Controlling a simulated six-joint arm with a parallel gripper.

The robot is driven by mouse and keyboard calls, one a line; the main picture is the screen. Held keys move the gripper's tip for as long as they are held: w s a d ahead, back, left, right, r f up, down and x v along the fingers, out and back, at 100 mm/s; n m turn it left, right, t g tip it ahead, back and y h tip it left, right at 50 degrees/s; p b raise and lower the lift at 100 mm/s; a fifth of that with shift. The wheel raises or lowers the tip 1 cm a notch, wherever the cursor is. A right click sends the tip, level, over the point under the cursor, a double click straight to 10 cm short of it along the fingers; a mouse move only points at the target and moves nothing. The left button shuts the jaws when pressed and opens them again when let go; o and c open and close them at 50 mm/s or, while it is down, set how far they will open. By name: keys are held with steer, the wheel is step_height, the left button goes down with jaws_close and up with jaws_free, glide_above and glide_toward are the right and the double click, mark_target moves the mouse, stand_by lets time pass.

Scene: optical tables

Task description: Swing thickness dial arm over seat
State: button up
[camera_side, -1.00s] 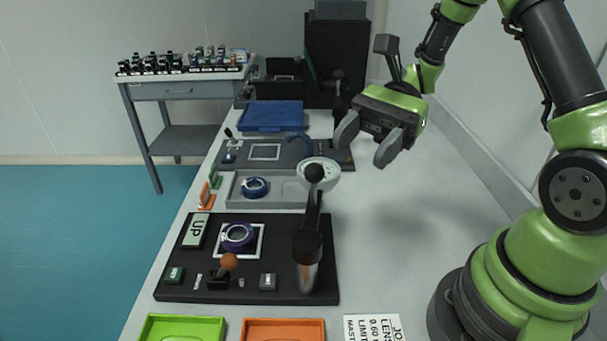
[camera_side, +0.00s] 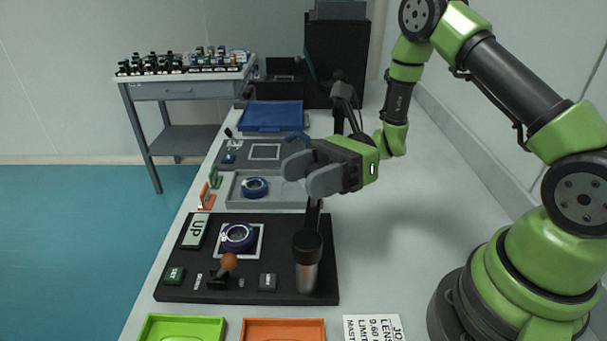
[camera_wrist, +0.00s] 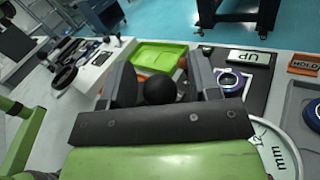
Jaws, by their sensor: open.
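The dial arm stands on a black fixture plate (camera_side: 178,285). Its silver post with a black collar (camera_side: 307,262) is at the plate's right, and a dark bar (camera_side: 313,216) runs from it toward my gripper. The seat holds a purple-blue ring (camera_side: 238,237) on a white square, left of the post; it also shows in the wrist view (camera_wrist: 230,82). My gripper (camera_side: 308,172) is open over the arm's far end, hiding the white dial and the black knob in the side view. In the wrist view the black ball knob (camera_wrist: 160,89) lies between the open fingers; contact cannot be told.
A small orange-brown knob (camera_side: 229,261) stands in front of the seat. A grey tray (camera_side: 285,191) with a blue ring lies behind the plate. Green (camera_side: 182,329) and orange (camera_side: 284,331) trays are at the front. Bench right of the plate is clear.

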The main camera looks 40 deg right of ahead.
steer(key=shift+a, duration=0.4)
jaws_close()
steer(key=shift+w, duration=0.1)
